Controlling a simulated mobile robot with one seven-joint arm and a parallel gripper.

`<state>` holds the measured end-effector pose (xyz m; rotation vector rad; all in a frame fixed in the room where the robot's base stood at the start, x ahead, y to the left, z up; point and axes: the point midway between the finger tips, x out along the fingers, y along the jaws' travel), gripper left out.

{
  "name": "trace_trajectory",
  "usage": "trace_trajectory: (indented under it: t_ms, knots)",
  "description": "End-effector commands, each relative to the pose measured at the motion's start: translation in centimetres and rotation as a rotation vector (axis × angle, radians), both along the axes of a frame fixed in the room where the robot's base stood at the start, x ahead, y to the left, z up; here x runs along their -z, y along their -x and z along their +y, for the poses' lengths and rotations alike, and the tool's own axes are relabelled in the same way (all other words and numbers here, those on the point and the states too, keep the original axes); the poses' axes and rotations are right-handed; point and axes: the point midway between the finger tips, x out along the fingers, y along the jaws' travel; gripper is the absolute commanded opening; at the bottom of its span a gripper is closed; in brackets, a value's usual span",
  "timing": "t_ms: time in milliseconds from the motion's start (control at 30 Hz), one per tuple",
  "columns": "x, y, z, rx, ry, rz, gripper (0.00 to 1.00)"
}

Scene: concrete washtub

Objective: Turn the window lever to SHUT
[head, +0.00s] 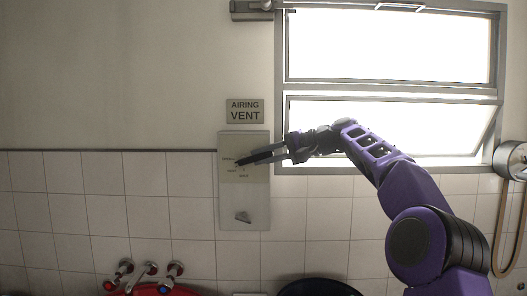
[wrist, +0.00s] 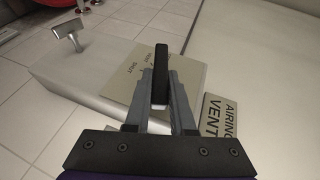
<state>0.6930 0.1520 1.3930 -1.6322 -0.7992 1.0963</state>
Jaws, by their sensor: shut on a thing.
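The window lever (head: 262,157) is a dark bar on a pale wall panel (head: 230,210) under the AIRING VENT sign. In the head view it lies nearly level, its right end slightly higher. My gripper (head: 286,152) reaches from the right and is shut on the lever near its right end. In the wrist view the black lever (wrist: 161,62) stands between the two grey fingers of my gripper (wrist: 160,95). A beige label plate (wrist: 133,83) lies behind it; one word looks like SHUT, the others are too small to read surely. The lower window pane (head: 385,128) is tilted open.
The sign (head: 245,111) is above the panel. A small metal knob (head: 243,216) sticks out low on the panel. Red-and-chrome taps (head: 150,270) and a dark round tub (head: 318,288) are below.

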Motion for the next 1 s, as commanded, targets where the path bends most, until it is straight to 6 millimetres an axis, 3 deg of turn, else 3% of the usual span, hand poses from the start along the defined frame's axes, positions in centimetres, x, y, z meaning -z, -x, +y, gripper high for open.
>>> trace_trajectory:
  t_ms: [500,533,667,1000]
  knots:
    - [-0.5,-0.03,0.13,0.004,0.084,-0.001,0.0]
    - [-0.5,-0.03,0.13,0.004,0.084,-0.001,0.26]
    - [-0.49,-0.02,0.13,0.003,0.083,-0.002,0.49]
    - [-0.56,0.04,-0.01,0.003,0.083,-0.002,0.53]
